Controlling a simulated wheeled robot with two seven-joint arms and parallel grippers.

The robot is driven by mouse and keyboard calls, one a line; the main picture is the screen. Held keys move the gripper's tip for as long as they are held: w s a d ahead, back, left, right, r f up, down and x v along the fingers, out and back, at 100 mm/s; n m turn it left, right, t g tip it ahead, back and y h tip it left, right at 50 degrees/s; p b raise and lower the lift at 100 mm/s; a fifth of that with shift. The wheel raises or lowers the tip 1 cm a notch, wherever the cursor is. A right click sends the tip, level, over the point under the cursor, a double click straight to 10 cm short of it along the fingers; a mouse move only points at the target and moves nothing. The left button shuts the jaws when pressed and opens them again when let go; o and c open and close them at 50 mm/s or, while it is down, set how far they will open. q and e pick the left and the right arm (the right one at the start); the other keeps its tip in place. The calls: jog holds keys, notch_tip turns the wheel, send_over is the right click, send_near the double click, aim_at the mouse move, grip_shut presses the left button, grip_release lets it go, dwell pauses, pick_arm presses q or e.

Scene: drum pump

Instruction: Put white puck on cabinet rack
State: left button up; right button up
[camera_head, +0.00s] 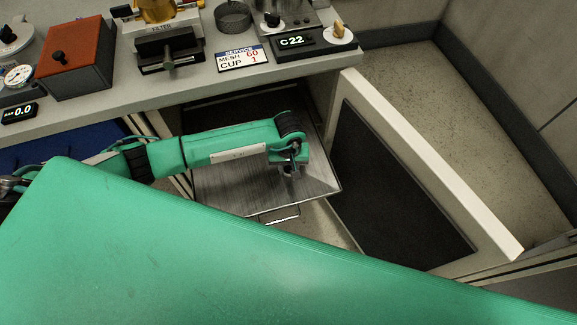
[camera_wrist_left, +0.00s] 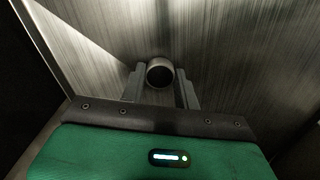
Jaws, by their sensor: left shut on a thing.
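My left gripper (camera_head: 291,168) reaches over the cabinet's pulled-out metal rack (camera_head: 318,185), with its fingers pointing down. In the left wrist view its fingers (camera_wrist_left: 160,86) are shut on a round metal piece (camera_wrist_left: 160,65) with a dark hollow end, against the brushed metal rack (camera_wrist_left: 225,45). I cannot tell whether this piece is fixed to the rack. I cannot tell for sure which thing is the white puck. A small pale disc with an orange knob (camera_head: 341,36) and a white disc with a black knob (camera_head: 274,28) are on the bench. My right gripper is not in view.
The cabinet door (camera_head: 400,185) stands open to the right of the rack. The bench (camera_head: 105,107) above holds a red-topped box (camera_head: 73,57), a mesh cup (camera_head: 233,17), a service sign (camera_head: 242,58) and a display reading C22 (camera_head: 294,40). Bare floor (camera_head: 400,75) shows at the right.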

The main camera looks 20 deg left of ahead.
aim_at(288, 169)
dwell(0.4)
pick_arm(q)
jog(key=o, duration=1.3)
jog(key=shift+o, duration=0.2)
jog(key=shift+r, duration=0.15)
jog(key=shift+r+p, duration=2.35)
jog(key=shift+r, duration=1.55)
